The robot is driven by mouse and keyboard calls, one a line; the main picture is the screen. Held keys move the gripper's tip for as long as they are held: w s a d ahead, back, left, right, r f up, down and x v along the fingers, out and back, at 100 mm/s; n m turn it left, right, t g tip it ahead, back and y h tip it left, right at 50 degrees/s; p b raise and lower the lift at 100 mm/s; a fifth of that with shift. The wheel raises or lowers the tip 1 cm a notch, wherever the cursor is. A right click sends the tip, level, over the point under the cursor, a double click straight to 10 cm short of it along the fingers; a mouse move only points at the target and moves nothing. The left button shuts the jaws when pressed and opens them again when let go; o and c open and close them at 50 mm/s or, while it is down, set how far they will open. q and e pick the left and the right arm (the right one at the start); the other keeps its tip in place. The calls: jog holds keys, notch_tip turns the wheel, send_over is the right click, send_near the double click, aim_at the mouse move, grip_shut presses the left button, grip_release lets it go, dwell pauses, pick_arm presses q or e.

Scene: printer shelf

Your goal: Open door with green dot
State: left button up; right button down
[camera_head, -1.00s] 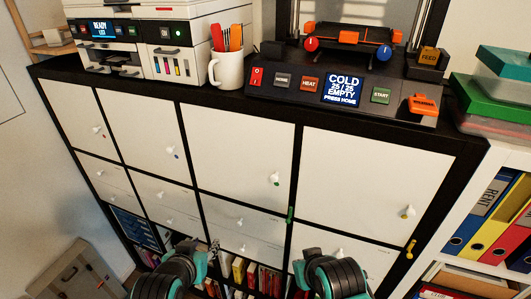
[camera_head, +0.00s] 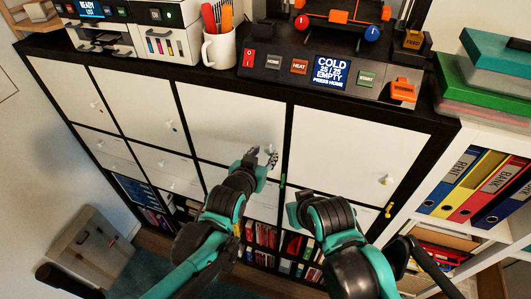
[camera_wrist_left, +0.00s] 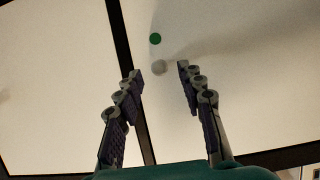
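The door with the green dot is the third white upper door (camera_head: 230,115), and it looks shut. Its green dot (camera_wrist_left: 155,38) shows in the left wrist view beside a round pale knob (camera_wrist_left: 159,67). In the head view the knob (camera_head: 269,149) is partly behind my left gripper (camera_head: 264,158), which is close to the door front. In the left wrist view my left gripper (camera_wrist_left: 160,72) is open, one finger each side of the knob, with gaps visible. My right gripper (camera_head: 296,210) is in front of the lower doors; its fingers are not clear.
A white door with a yellow-dotted knob (camera_head: 385,180) is to the right. A printer (camera_head: 165,45), a mug (camera_head: 220,48) and a control panel (camera_head: 300,65) stand on top.

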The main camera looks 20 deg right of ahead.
pick_arm(q)
jog(key=shift+x, duration=0.85)
grip_shut()
jog(key=shift+s, duration=0.1)
